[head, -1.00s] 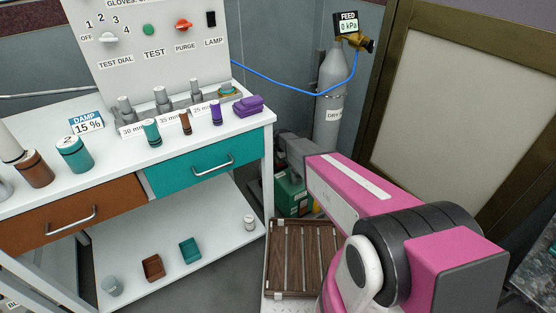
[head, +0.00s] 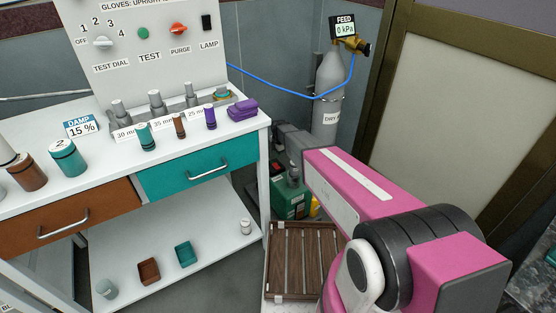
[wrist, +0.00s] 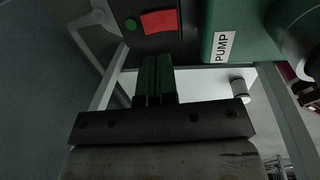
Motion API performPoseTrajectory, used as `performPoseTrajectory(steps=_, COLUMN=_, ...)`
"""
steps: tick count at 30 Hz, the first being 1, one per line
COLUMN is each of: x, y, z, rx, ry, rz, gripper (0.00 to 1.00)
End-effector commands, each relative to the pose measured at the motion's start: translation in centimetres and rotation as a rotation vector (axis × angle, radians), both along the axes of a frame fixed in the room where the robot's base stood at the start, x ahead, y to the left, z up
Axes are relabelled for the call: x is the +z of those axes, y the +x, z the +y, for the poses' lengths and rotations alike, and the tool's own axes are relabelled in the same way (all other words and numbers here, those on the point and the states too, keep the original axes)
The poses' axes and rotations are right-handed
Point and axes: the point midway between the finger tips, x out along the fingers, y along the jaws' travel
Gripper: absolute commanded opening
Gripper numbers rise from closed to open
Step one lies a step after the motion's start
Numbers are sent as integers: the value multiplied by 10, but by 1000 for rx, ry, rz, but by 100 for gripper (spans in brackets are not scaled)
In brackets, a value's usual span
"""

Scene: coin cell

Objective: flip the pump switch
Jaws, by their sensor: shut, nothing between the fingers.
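The green pump (head: 290,204) stands on the floor between the bench and the gas cylinder, partly hidden by my arm in the head view. Its green body, lettered PUMP (wrist: 222,47), fills the upper right of the wrist view. A red rocker switch (wrist: 160,21) sits on a dark panel at the top of the wrist view, with a round green lamp or button (wrist: 130,24) to its left. My gripper (wrist: 158,62) is shut and empty, its fingertips just below the red switch in the picture. I cannot tell whether they touch the panel.
The white bench (head: 262,135) with drawers and a lower shelf stands left of the pump. A grey cylinder (head: 327,95) with a feed gauge reading 0 kPa (head: 345,25) stands behind. A slatted wooden rack (head: 302,262) lies in front.

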Motion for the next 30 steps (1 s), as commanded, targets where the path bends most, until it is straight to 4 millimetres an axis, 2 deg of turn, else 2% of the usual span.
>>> performPoseTrajectory(steps=1, x=12, y=-2, z=-1, rx=0, ry=0, rz=-2, gripper=0)
performPoseTrajectory(steps=6, x=40, y=-5, z=-3, rx=0, ry=0, rz=-1, gripper=0)
performPoseTrajectory(steps=12, x=57, y=-6, z=-4, rx=0, ry=0, rz=0, gripper=0)
performPoseTrajectory(steps=25, x=60, y=-5, z=-5, rx=0, ry=0, rz=0, gripper=0)
performPoseTrajectory(steps=30, x=60, y=1, z=-20, rx=-14, ry=0, rz=0, gripper=0)
